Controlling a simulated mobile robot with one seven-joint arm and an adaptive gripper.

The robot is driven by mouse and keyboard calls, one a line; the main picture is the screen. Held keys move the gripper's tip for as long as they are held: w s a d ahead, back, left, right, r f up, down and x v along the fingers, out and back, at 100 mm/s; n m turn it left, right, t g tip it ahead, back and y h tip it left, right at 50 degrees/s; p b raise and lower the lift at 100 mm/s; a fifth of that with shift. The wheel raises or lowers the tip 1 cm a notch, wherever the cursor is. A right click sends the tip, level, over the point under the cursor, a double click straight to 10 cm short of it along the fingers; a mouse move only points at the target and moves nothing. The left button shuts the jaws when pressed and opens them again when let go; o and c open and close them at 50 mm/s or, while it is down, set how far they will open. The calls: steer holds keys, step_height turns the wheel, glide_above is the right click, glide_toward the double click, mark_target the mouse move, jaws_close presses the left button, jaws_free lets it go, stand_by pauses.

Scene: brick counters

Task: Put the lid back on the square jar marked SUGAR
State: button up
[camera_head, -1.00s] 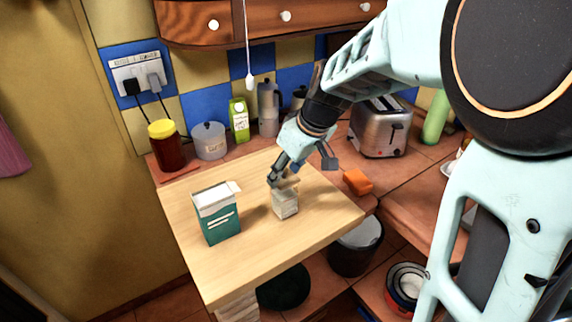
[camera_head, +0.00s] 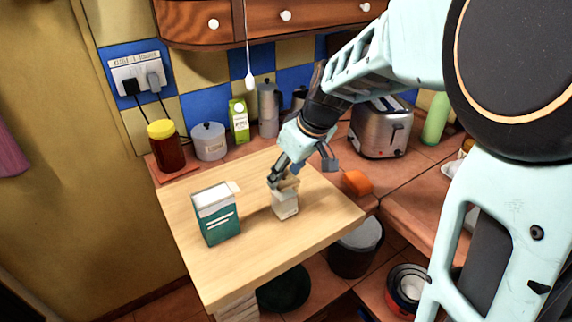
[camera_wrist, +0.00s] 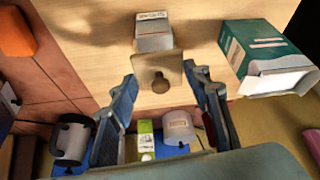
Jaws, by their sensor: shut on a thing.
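A small square white jar (camera_head: 286,208) stands on the light wooden board, near its middle. In the wrist view the jar (camera_wrist: 153,42) shows a label at its far end, too small to read surely. My gripper (camera_head: 281,181) is just above the jar, shut on a flat tan square lid (camera_head: 290,185). In the wrist view the lid (camera_wrist: 140,68) sits between the two fingers, its round brown knob facing the camera. The lid covers the near end of the jar there. I cannot tell whether lid and jar touch.
A green and white carton (camera_head: 220,222) stands left of the jar on the wooden board (camera_head: 255,262). Behind are a yellow-lidded jar (camera_head: 166,152), a white canister (camera_head: 209,146), a green carton (camera_head: 239,125) and a toaster (camera_head: 379,133). An orange block (camera_head: 357,182) lies right.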

stand_by(0.3)
steer(key=o, duration=1.5)
steer(key=shift+o, duration=0.2)
steer(key=shift+r+p, duration=2.25)
steer(key=shift+r, duration=1.3)
steer(key=shift+c, duration=0.3)
jaws_close()
